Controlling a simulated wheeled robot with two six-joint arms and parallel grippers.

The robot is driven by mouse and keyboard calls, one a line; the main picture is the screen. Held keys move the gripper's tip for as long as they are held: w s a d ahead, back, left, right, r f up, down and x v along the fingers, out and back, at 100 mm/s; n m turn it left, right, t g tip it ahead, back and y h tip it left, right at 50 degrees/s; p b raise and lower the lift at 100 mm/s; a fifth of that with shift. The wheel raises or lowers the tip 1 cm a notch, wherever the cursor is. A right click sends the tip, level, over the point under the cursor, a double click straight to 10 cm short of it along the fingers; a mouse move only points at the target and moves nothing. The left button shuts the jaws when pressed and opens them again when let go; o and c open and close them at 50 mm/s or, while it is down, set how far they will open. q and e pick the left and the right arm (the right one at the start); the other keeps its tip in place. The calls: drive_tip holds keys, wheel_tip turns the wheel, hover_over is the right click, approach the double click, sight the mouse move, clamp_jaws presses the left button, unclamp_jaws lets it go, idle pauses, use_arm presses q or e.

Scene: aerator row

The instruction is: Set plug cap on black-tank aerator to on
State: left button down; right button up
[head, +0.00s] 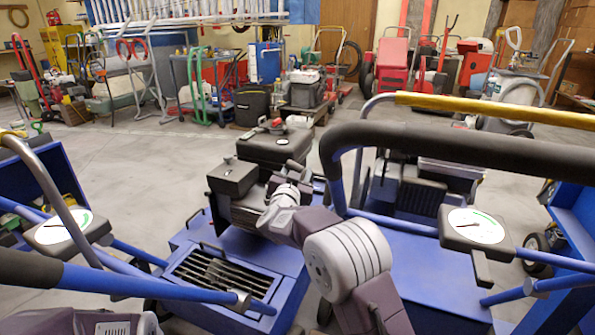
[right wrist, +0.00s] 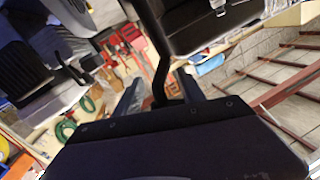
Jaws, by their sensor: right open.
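The aerator with the black tank (head: 275,147) stands in the middle of the head view, on a blue body (head: 270,265) with a dark slatted grille. My right arm reaches over its engine, and the right gripper (head: 292,172) is beside the tank, small and partly hidden by the wrist. In the right wrist view the right gripper (right wrist: 158,92) is open. A bent black tube or cable (right wrist: 158,50) shows between and beyond its fingers; I cannot tell if they touch it. The plug cap cannot be made out clearly. My left gripper is out of view.
A black-gripped handlebar (head: 450,150) of a blue machine crosses the right side, close to my right arm. Gauges with white dials stand left (head: 62,227) and right (head: 476,226). Grey floor (head: 140,165) is free at the left behind the machines.

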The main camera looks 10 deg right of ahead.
clamp_jaws()
idle(1.3)
